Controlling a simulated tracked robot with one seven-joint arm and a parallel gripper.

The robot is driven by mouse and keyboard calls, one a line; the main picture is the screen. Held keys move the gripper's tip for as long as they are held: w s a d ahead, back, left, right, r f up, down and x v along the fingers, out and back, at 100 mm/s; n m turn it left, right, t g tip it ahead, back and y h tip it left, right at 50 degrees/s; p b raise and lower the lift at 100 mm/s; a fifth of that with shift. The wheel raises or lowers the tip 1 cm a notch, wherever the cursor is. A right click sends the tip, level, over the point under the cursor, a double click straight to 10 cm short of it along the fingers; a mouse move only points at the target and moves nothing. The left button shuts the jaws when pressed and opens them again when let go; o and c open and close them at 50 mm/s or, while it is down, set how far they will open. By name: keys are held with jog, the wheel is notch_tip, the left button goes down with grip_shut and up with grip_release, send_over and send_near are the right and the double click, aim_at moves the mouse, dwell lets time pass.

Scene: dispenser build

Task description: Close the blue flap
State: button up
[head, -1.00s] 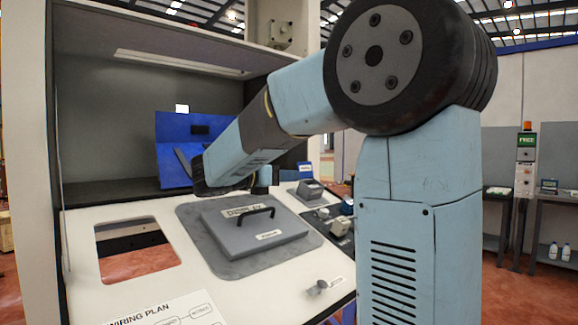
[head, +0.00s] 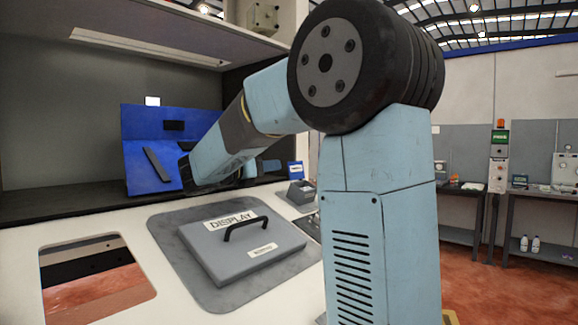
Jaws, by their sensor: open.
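The blue flap (head: 139,160) stands raised at the back of the dark recess, behind the white worktop. It looks like an upright blue panel with a dark slot in its upper part and a dark slanted bar on its face. My arm reaches across the worktop to the flap's right side. Its far end covers part of the flap's lower right. My gripper's fingers are hidden behind my own arm, so I cannot tell whether they touch the flap.
A grey display lid (head: 246,244) with a black handle lies on the white worktop (head: 110,215). A rectangular opening (head: 95,290) is at the front left. A small grey box (head: 301,192) stands right of the lid. Shelving and a side wall close in the recess.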

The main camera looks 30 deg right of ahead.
aim_at(290, 164)
jog(key=x, duration=0.9)
jog(key=shift+w+d, duration=0.1)
jog(key=shift+d, duration=0.2)
grip_shut()
